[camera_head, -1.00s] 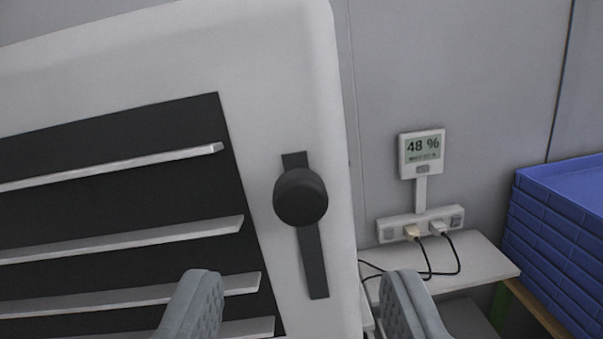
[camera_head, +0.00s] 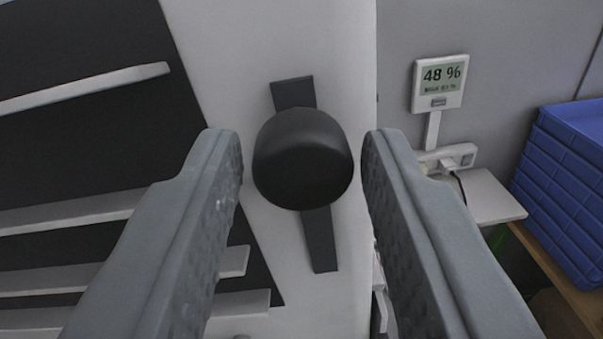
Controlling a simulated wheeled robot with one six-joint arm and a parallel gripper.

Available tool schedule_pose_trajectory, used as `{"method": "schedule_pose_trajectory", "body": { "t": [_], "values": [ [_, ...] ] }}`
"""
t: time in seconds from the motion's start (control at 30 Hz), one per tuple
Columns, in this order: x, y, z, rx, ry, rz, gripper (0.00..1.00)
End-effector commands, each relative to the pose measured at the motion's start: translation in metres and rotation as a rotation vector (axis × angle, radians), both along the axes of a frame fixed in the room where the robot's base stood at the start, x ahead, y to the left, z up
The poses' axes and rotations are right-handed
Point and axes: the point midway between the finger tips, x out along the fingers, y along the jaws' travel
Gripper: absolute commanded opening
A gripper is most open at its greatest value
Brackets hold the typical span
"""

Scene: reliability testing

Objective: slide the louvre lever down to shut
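The louvre lever (camera_head: 303,158) is a round black knob on a dark slot (camera_head: 320,240) in a white panel (camera_head: 225,50). The knob sits in the upper part of the slot, with a short piece of slot showing above it and a longer piece below. Light grey louvre slats (camera_head: 85,90) cross a dark opening at the left. My gripper (camera_head: 303,155) is open, with one finger on each side of the knob. A small gap shows between the knob and each finger.
Stacked blue trays (camera_head: 560,175) stand at the far right on a wooden surface.

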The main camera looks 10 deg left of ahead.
Motion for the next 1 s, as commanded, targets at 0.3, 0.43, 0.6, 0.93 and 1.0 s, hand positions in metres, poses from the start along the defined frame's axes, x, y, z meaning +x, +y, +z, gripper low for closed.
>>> {"method": "schedule_pose_trajectory", "body": {
  "t": [0.3, 0.43, 0.6, 0.93, 1.0],
  "values": [
    [0.000, 0.000, -0.001, 0.000, 0.000, 0.000, 0.00],
    [0.000, 0.000, -0.011, 0.002, 0.002, 0.002, 0.00],
    [0.000, 0.001, -0.046, 0.003, 0.002, 0.003, 0.00],
    [0.000, 0.000, -0.094, 0.001, 0.001, 0.000, 0.00],
    [0.000, 0.000, -0.097, 0.001, 0.000, 0.000, 0.00]
  ]
}}
